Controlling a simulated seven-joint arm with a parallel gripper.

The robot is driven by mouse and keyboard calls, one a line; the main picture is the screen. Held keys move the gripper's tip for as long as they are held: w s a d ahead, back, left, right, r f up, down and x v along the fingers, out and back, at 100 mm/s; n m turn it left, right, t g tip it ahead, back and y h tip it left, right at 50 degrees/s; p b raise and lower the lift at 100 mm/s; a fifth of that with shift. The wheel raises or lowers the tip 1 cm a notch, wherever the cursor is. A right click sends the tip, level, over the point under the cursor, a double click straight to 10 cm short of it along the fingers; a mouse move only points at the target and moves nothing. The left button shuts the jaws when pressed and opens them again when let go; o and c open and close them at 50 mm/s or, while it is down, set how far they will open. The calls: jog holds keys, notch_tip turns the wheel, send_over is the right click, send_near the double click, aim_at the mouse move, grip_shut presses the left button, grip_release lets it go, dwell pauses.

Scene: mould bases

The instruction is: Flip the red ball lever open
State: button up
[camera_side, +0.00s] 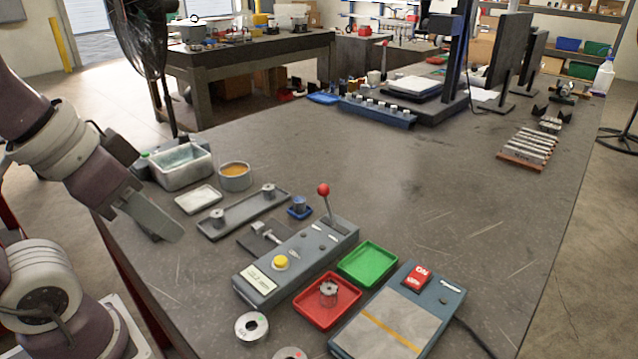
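The red ball (323,189) tops a thin metal lever (328,208), which stands nearly upright, leaning slightly left, at the far end of a grey box fixture (318,262). The fixture has a yellow button (280,262) and a white label on its near end. A small metal clamp-like part (265,232) sits along its left side. My gripper (160,222) is at the left, above the table's left part, well apart from the lever. Its fingers are seen edge-on, so I cannot tell whether they are open or shut.
A red tray (348,313) holding a metal cylinder and an empty green tray (367,279) lie right of the fixture. A flat device (345,344) with a red switch stands at front right. A grey strip (238,228) with cylinders lies left. The table's middle is clear.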

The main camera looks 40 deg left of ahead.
jog(key=w+n+g, duration=0.1)
jog(key=w+n, duration=0.1)
jog(key=w+r+n+g+h, duration=0.1)
jog(key=w+n, duration=0.1)
jog(key=w, duration=0.1)
jog(key=w+r+n+g+h, duration=0.1)
jog(key=w+n, duration=0.1)
jog(key=w, duration=0.1)
jog(key=shift+a+r, duration=0.2)
grip_shut()
jog(key=w+a+f+n+h, duration=0.3)
jog(key=w+a+n+h, duration=0.1)
jog(key=w+a+n, duration=0.3)
jog(key=w+a+f+n+h, duration=0.4)
jog(key=w+a+n, duration=0.3)
jog(key=w, duration=0.5)
jog(key=shift+w+a+g+h, duration=0.25)
jog(key=shift+a+h, duration=0.25)
jog(key=shift+a, duration=0.7)
send_near(328, 207)
jog(key=shift+w+x, duration=0.3)
jog(key=shift+x, duration=1.05)
